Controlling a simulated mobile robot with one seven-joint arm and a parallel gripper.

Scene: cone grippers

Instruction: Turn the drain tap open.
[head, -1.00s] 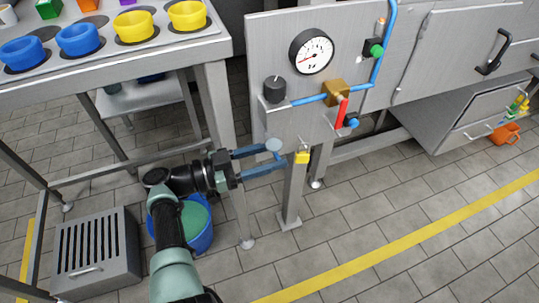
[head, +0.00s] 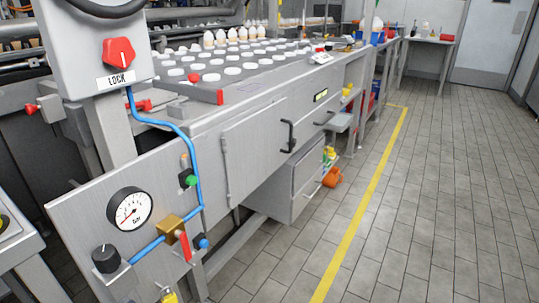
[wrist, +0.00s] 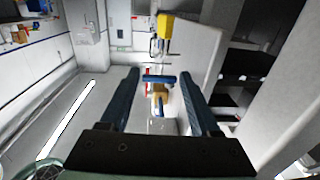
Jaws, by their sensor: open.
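A brass valve (head: 171,228) with a red lever (head: 184,247) sits on the blue pipe of the grey panel. A blue knob (head: 201,243) is beside the lever. Which part is the drain tap is not labelled. In the wrist view my gripper (wrist: 156,74) is open, with its two blue fingers apart. Beyond the fingers a yellow padlock (wrist: 164,26) shows with its shackle downward, and small red and brass parts (wrist: 160,90) appear in the gap. A short blue piece (wrist: 158,78) also shows there; I cannot tell what it is. My gripper is outside the head view.
The panel also carries a pressure gauge (head: 129,209), a black knob (head: 106,258) and a green knob (head: 188,179). A lock box with a red switch (head: 118,52) stands above. An orange container (head: 332,177) lies by the drawers. The tiled floor (head: 420,220) at the right is clear.

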